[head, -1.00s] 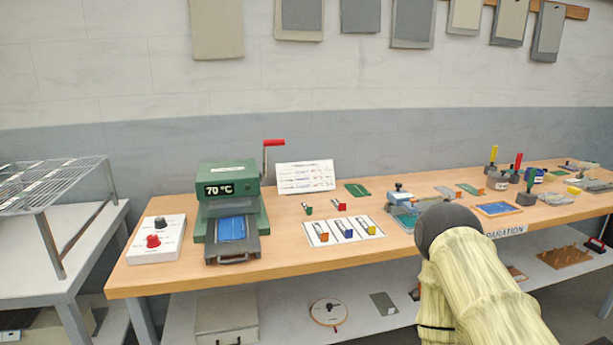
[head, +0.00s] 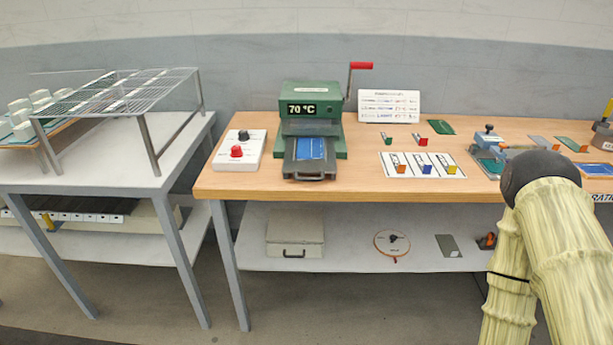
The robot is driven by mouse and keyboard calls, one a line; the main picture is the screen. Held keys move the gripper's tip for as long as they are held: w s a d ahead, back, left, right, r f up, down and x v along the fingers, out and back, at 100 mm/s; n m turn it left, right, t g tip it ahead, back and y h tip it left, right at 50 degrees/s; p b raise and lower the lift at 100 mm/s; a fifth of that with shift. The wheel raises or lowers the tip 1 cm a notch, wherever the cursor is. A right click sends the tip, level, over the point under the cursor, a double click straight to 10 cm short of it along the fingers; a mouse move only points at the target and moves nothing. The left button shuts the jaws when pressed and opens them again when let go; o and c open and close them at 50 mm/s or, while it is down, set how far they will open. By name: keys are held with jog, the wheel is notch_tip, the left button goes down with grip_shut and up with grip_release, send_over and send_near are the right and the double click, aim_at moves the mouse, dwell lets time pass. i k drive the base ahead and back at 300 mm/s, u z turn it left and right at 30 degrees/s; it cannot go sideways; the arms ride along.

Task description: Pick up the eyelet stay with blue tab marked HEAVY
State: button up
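Two more small pieces, with a green tab (head: 388,140) and a red tab (head: 422,141), lie just behind the card. My gripper is not in view. Only my arm, in a pale ribbed cover with a dark rounded joint, shows at the right, apart from the stays in the picture.
A green press (head: 312,110) reading 70 °C stands left of the card, with a control box (head: 240,150) beside it. A blue-grey clamp device (head: 490,150) stands to the right. A wire rack (head: 120,95) is on the left table. Bare wood (head: 361,165) lies between press and card.

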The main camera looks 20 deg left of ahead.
aim_at(424, 169)
jog(key=u, duration=0.55)
jog(key=k, duration=1.3)
jog(key=z, duration=0.1)
jog(key=i, duration=0.5)
jog(key=z, duration=0.7)
jog(key=i, duration=1.35)
jog(key=u, duration=0.65)
